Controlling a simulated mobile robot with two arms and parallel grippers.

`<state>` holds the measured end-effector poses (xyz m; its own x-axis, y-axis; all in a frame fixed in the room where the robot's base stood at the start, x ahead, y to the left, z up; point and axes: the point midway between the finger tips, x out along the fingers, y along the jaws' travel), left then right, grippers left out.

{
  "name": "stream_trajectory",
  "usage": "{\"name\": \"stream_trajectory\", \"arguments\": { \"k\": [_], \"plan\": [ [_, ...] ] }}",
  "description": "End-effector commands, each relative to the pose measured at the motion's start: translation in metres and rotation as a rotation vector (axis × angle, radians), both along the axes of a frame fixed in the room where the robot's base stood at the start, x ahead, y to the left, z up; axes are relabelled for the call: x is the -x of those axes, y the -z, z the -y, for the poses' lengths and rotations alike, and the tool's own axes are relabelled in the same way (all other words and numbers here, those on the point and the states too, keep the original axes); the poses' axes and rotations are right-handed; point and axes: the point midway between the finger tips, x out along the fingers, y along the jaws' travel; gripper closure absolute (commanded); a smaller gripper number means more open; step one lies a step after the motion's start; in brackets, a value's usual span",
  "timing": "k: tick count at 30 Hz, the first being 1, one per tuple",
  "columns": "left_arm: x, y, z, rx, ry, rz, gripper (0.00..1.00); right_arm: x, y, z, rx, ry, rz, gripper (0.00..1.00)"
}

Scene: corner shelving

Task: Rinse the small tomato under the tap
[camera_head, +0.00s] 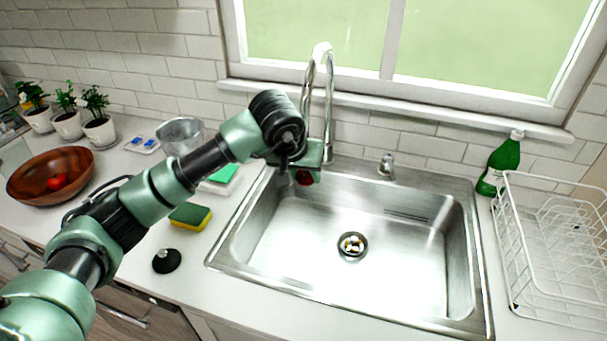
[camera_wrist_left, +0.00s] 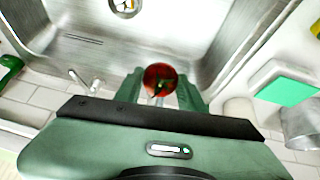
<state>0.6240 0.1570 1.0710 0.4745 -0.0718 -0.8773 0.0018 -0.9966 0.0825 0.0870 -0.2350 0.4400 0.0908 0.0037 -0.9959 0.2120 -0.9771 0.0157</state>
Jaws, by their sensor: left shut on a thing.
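The small red tomato (camera_wrist_left: 160,79) is between the two green fingers of my left gripper (camera_wrist_left: 161,90), which is shut on it. I cannot tell whether water runs. The small tap handle (camera_head: 386,166) stands on the sink's back rim. My right gripper is not in view.
A wooden bowl (camera_head: 28,183) with a red tomato (camera_head: 57,181) stands at left. A sponge (camera_head: 190,216), a black stopper (camera_head: 167,261) and a metal bucket (camera_head: 180,134) lie left of the sink. A green bottle (camera_head: 503,160) and white dish rack (camera_head: 545,235) stand right.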

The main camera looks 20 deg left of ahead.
Motion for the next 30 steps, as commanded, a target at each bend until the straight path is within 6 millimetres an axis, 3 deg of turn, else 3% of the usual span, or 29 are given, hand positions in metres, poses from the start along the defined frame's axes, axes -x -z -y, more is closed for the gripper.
{"name": "stream_trajectory", "arguments": {
  "k": [20,30],
  "plan": [
    [0.002,0.000,0.012,0.000,0.001,0.001,0.99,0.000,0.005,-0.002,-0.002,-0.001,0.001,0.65],
    [0.001,0.000,0.009,0.000,-0.001,0.001,0.99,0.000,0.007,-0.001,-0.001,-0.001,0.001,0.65]
  ]
}}
